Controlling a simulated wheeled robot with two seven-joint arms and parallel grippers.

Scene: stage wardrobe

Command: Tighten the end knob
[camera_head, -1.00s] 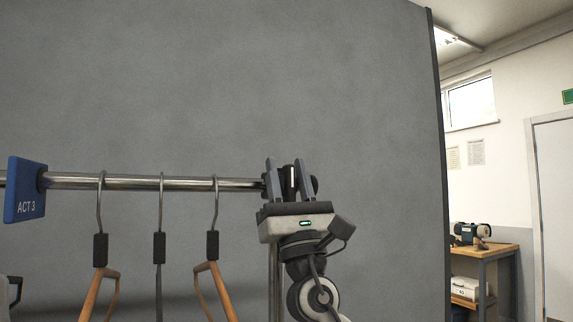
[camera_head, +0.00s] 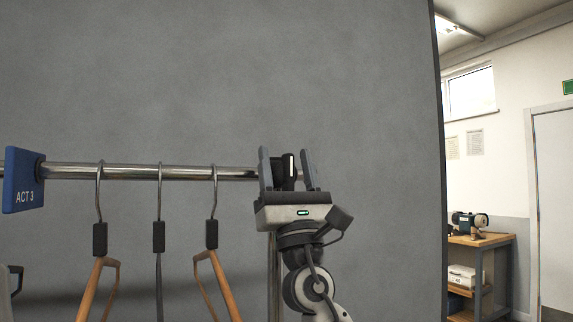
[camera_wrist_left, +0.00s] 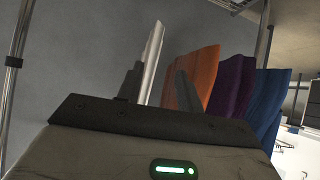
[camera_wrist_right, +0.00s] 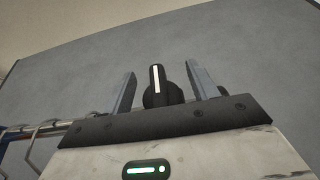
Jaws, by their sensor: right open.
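The end knob (camera_head: 285,172) is black with a white stripe, at the right end of the silver rail (camera_head: 120,172). In the head view it shows between the fingers of my right gripper (camera_head: 287,162). In the right wrist view the knob (camera_wrist_right: 160,91) shows its white stripe nearly upright. My right gripper (camera_wrist_right: 162,84) is open, one finger on each side with gaps to the knob. I cannot tell how deep the fingers reach around it.
Hangers (camera_head: 159,236) hang from the rail left of the knob, near a blue ACT 3 sign (camera_head: 22,181). Orange, purple and blue garments (camera_wrist_left: 232,88) show behind my left fingers. A grey partition (camera_head: 330,70) stands behind. A workbench (camera_head: 482,241) stands far right.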

